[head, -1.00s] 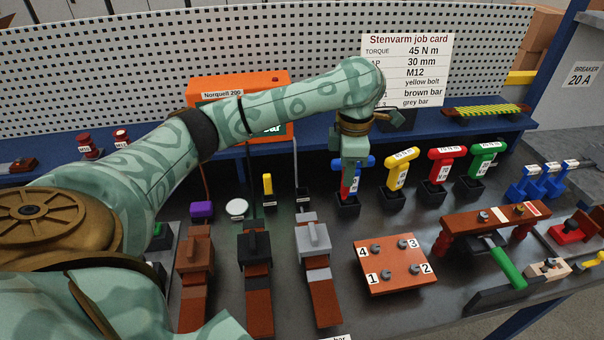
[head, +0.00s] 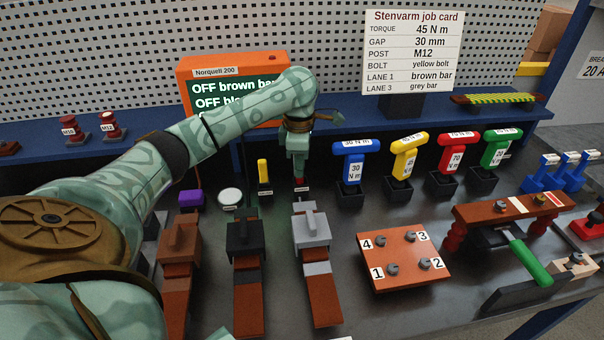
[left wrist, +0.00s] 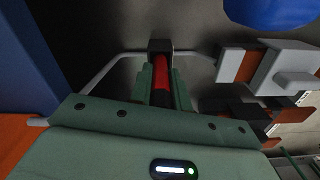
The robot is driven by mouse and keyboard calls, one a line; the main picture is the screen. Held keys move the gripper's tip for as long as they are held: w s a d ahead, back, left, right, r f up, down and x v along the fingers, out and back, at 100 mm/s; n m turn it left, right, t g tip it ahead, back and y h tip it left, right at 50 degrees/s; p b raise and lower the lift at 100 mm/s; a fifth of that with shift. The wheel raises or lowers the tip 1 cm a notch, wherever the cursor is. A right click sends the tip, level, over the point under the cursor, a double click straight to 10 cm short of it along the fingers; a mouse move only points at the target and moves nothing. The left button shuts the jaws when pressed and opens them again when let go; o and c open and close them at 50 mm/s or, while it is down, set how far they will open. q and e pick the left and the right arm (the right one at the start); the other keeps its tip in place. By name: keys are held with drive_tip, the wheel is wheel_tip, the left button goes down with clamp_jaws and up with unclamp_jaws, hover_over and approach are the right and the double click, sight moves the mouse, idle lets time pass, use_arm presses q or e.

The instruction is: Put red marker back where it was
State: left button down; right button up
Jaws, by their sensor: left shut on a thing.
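My left gripper (head: 299,176) is shut on the red marker (left wrist: 163,75), at the back of the bench. In the left wrist view the red marker lies between the green fingers, its far end at a small black holder (left wrist: 160,45). In the head view only a little red shows below the fingertips, just above or in that holder. I cannot tell how deep it sits. A yellow marker (head: 263,167) stands upright in a similar holder to the left. My right gripper is not in view.
Blue (head: 353,163), yellow (head: 403,160), red (head: 453,157) and green (head: 497,152) T-handled tools stand to the right. A grey-handled block (head: 311,226) is in front. A white round disc (head: 230,196) and a purple block (head: 190,198) lie left. The orange unit (head: 188,88) stands behind.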

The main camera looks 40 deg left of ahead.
use_arm(q)
wheel_tip(320, 180, down, 2)
drive_tip(key=shift+w+f, duration=0.1)
drive_tip(key=shift+r, duration=0.25)
drive_tip(key=shift+f, duration=0.15)
drive_tip(key=c, duration=1.7)
unclamp_jaws()
drive_tip(key=shift+f, duration=0.1)
drive_tip(key=o, duration=0.4)
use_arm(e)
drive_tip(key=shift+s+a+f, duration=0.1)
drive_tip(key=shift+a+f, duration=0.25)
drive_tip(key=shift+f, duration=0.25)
use_arm(q)
wheel_tip(320, 180, up, 13)
drive_tip(key=p, duration=0.5)
drive_tip(key=shift+f, duration=0.2)
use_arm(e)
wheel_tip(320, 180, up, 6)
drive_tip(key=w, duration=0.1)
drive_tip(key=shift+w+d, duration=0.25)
